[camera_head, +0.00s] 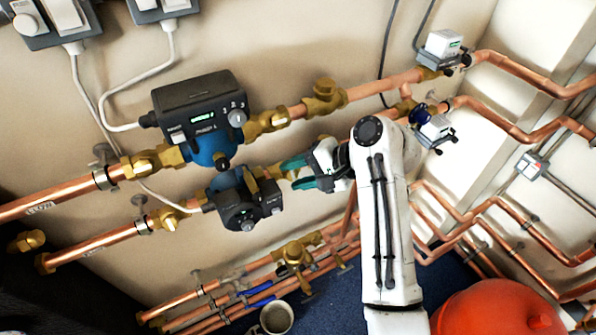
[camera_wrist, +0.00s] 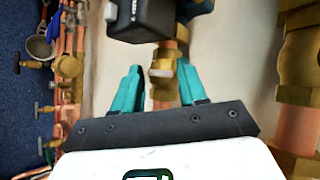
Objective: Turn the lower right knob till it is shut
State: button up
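The lower pump, a black box (camera_head: 240,208) on a blue body, sits on the lower copper pipe. Just right of it is a brass valve (camera_head: 272,172), partly hidden behind my gripper (camera_head: 290,174). In the wrist view my gripper (camera_wrist: 160,75) is open, its teal fingers apart. The pale end of a brass knob (camera_wrist: 161,69) shows in the gap between the fingertips, seemingly touching neither. How deep it sits between them I cannot tell. The black pump box (camera_wrist: 141,20) is just beyond the fingers.
The upper pump (camera_head: 203,115) and its brass valve (camera_head: 268,122) stand above. Copper pipes with brass valves (camera_head: 297,255) and a metal mug (camera_head: 276,317) are low down. A red tank (camera_head: 495,310) is at bottom right. Large brass fittings (camera_wrist: 299,60) stand right of my fingers in the wrist view.

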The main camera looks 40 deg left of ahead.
jog(key=b+v, duration=0.1)
jog(key=v, duration=0.9)
jog(key=shift+w+d+r, duration=0.15)
jog(key=shift+d+r, duration=0.05)
jog(key=shift+d, duration=0.1)
